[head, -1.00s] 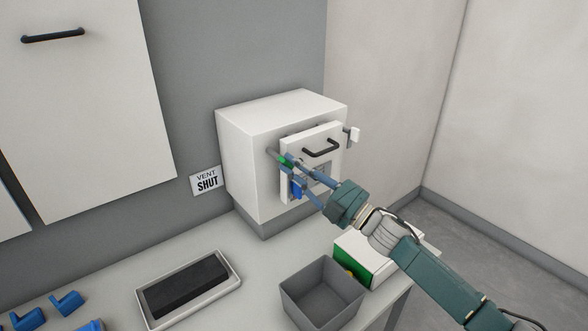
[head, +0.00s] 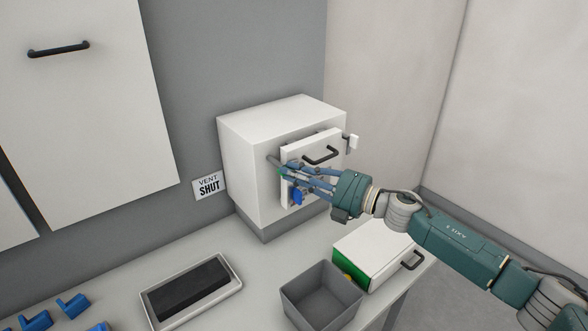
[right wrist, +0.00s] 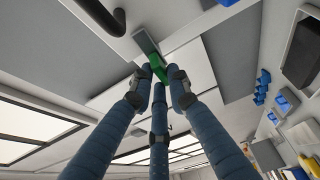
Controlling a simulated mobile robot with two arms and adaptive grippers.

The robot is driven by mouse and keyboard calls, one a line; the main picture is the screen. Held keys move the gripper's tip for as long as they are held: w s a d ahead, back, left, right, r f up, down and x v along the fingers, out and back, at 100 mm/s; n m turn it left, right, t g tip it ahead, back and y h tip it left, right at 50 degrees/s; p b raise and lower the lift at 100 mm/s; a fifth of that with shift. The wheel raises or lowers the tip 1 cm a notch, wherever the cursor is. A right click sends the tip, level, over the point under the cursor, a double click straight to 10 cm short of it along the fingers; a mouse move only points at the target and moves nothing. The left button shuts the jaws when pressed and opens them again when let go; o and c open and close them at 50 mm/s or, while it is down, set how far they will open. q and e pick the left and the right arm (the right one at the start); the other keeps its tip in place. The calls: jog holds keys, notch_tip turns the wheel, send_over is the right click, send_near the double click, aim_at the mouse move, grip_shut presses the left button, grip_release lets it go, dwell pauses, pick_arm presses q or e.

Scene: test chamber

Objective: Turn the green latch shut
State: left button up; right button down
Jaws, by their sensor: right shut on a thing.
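The green latch (head: 284,171) is on the front of the white box, at the left edge of its door (head: 292,152). A grey bar joins it and points up-left in the head view. My right gripper (head: 289,173) reaches it from the right, fingers nearly level, and is shut on it. In the right wrist view the green part of the latch (right wrist: 157,67) sits between the fingertips (right wrist: 158,82). The fingers partly hide it in the head view. My left gripper is in neither view.
The door has a black handle (head: 320,155). A blue part (head: 297,196) is just below my fingers. A white catch (head: 353,141) sticks out right. Below are a grey bin (head: 345,296), a white box with green side (head: 372,251) and a tray (head: 151,303).

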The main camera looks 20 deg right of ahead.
jog(key=shift+f+n+g, duration=0.1)
jog(key=shift+n+g, duration=0.2)
jog(key=shift+n, duration=0.2)
jog(key=c, duration=1.7)
grip_release()
jog(key=shift+s, duration=0.1)
jog(key=shift+o, duration=0.2)
jog(key=v, duration=1.2)
jog(key=shift+a, duration=0.1)
